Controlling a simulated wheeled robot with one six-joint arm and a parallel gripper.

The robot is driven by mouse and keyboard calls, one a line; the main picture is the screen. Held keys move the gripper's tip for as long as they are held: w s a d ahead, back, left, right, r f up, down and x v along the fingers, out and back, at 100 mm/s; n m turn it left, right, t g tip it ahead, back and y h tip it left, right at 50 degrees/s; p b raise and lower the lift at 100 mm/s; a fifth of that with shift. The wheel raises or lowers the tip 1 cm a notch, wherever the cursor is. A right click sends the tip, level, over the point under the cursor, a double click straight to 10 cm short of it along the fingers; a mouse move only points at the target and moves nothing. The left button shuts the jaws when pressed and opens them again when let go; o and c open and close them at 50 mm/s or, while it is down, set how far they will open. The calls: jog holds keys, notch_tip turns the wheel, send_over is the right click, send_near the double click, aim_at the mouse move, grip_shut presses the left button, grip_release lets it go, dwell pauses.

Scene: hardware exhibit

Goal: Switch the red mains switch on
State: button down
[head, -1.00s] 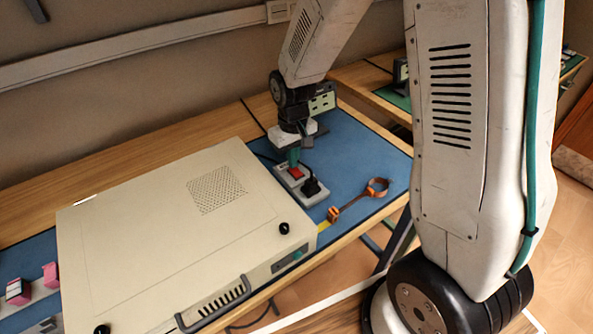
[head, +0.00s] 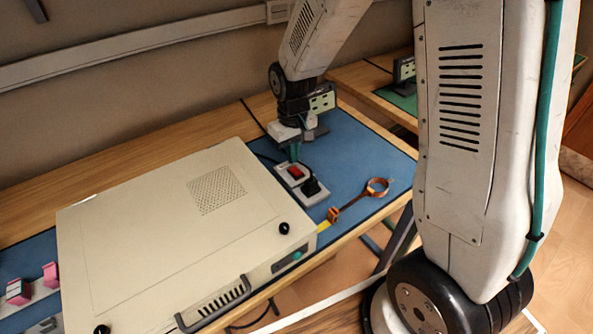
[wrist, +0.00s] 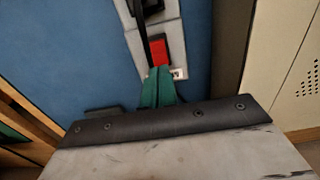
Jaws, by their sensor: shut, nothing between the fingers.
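The red mains switch (head: 295,172) sits on a pale power strip (head: 311,199) on the blue mat, with a black plug (head: 311,186) in the strip beside it. The red switch (wrist: 159,53) also shows in the wrist view, just beyond my fingertips. My gripper (head: 294,159) has its green fingers shut and empty, pointing down at the end of the strip behind the switch. In the wrist view the closed fingers (wrist: 160,72) overlap the strip's near end. I cannot tell which way the switch is rocked.
A large beige equipment case (head: 150,230) stands close on the left of the strip. A brown ring-ended tool (head: 360,196) lies on the blue mat (head: 365,150) to the right. Bare mat lies right of the strip. A black cord runs from the plug.

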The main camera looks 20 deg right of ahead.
aim_at(293, 169)
notch_tip(293, 169, up, 5)
jog(key=shift+f, duration=0.2)
dwell(0.3)
dwell(0.3)
jog(key=s+d+r, duration=0.1)
jog(key=s+r, duration=0.4)
jog(key=s, duration=0.3)
jog(key=s+d+r+m+t, duration=0.1)
jog(key=s+r, duration=0.5)
jog(key=s, duration=0.3)
jog(key=s+d+r+m, duration=0.1)
jog(key=s+r, duration=0.4)
jog(key=s, duration=0.4)
jog(key=shift+r, duration=0.2)
